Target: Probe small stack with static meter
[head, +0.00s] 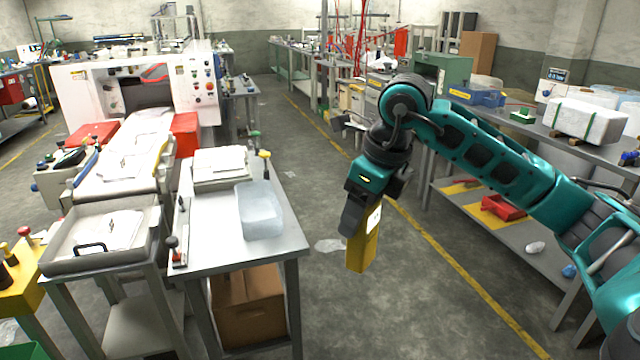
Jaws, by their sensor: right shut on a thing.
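My right gripper (357,212) is shut on a yellow static meter (361,250) with a white face, held pointing down over the open floor, right of the grey table (285,238). A small stack of translucent bluish film (260,212) lies at that table's right edge, apart from the meter. A larger stack of white sheets (219,164) sits behind it on the same table; I cannot tell for certain which stack is the small one. My left gripper is not in view.
A white machine (190,85) with red side parts stands at the back left, its outfeed running toward a grey tray (72,262). A cardboard box (248,308) sits under the table. A long bench (470,205) lines the right. The aisle floor between is mostly clear.

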